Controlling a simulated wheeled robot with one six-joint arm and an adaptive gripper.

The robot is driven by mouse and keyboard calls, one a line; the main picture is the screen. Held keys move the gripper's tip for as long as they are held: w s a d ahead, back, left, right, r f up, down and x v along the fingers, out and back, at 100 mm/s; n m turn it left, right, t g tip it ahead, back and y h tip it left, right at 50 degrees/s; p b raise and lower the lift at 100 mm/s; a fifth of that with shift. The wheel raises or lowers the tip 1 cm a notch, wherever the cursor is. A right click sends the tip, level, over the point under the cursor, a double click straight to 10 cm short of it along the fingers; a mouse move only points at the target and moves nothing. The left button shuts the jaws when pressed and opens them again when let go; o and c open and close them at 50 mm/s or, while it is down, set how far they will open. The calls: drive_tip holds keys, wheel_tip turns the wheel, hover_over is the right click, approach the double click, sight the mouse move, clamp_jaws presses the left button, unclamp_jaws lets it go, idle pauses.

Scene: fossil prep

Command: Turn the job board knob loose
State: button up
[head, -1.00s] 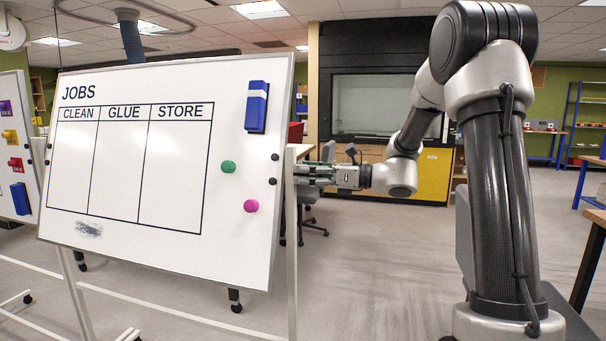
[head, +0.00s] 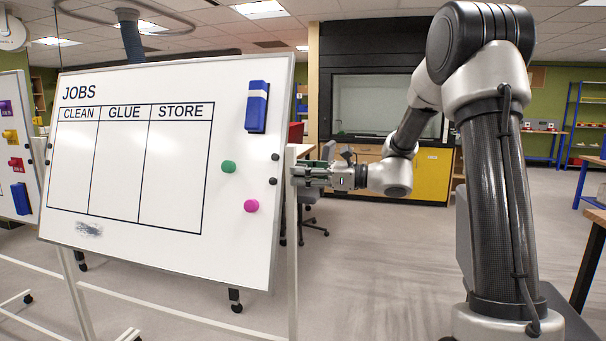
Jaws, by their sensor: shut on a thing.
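The job board (head: 110,235) is a white tilted board headed JOBS, with columns CLEAN, GLUE and STORE, on a white frame. My gripper (head: 299,175) is at the frame's right post (head: 292,240), beside the board's right edge, pointing left. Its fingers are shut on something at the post. The knob itself is hidden by the fingers and post, so I cannot see its shape or how far it is turned.
Green (head: 228,167) and pink (head: 251,206) round magnets and a blue eraser (head: 257,107) are on the board. Two small black dots sit near its right edge. A chair (head: 312,222) stands behind.

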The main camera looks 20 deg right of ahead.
drive_tip(key=shift+n, duration=0.4)
drive_tip(key=o, duration=1)
drive_tip(key=v, duration=1.2)
